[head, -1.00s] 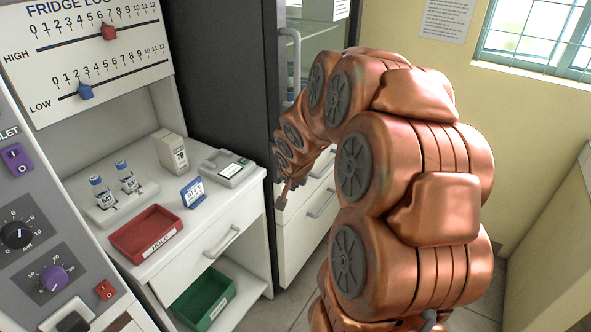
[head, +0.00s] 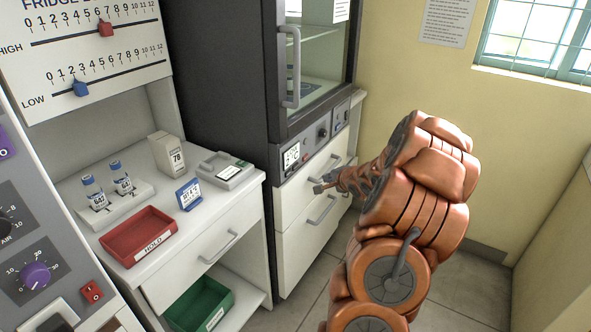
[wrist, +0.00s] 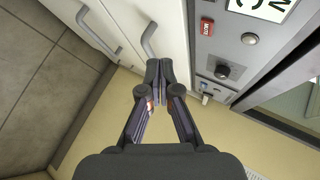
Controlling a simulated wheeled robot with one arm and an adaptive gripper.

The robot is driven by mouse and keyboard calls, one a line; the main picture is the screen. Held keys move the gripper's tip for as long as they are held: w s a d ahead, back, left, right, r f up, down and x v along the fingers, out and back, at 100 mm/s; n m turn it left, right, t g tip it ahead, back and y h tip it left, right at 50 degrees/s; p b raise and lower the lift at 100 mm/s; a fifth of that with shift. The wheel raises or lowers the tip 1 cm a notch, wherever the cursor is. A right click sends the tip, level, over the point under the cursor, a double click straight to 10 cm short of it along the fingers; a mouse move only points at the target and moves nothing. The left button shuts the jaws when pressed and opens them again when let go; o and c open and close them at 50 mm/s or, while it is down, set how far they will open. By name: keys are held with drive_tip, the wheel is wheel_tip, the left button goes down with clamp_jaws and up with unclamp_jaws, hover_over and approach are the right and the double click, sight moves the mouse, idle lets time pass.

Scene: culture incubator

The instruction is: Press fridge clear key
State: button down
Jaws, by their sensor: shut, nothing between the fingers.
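In the wrist view the panel (wrist: 208,55) shows a red key marked MUTE (wrist: 206,27), a round silver button (wrist: 249,39), a black knob (wrist: 222,72) and a small pale switch (wrist: 206,98). I cannot read which control is the clear key. My gripper (head: 318,184) is in front of the upper drawer, just below the panel and apart from it. In the wrist view its fingers (wrist: 160,66) are shut and empty.
White drawers with bar handles (head: 323,208) lie under the panel, close to my gripper. A vertical door handle (head: 291,66) stands out above. A side bench holds a red tray (head: 139,235), a vial rack (head: 118,200) and a small blue sign (head: 189,194). Open floor lies right.

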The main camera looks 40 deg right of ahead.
sight(295, 167)
drive_tip(key=shift+w, duration=0.1)
drive_tip(key=w+a+b, duration=0.2)
drive_tip(key=w+b, duration=0.1)
drive_tip(key=w, duration=0.5)
drive_tip(key=shift+a, duration=0.25)
drive_tip(key=shift+w+b, duration=0.1)
drive_tip(key=shift+b, duration=0.2)
idle(0.9)
drive_tip(key=shift+w+r, duration=0.1)
drive_tip(key=shift+w, duration=0.05)
drive_tip(key=shift+w+a+p, duration=0.1)
drive_tip(key=shift+w+p, duration=0.25)
drive_tip(key=shift+p, duration=0.2)
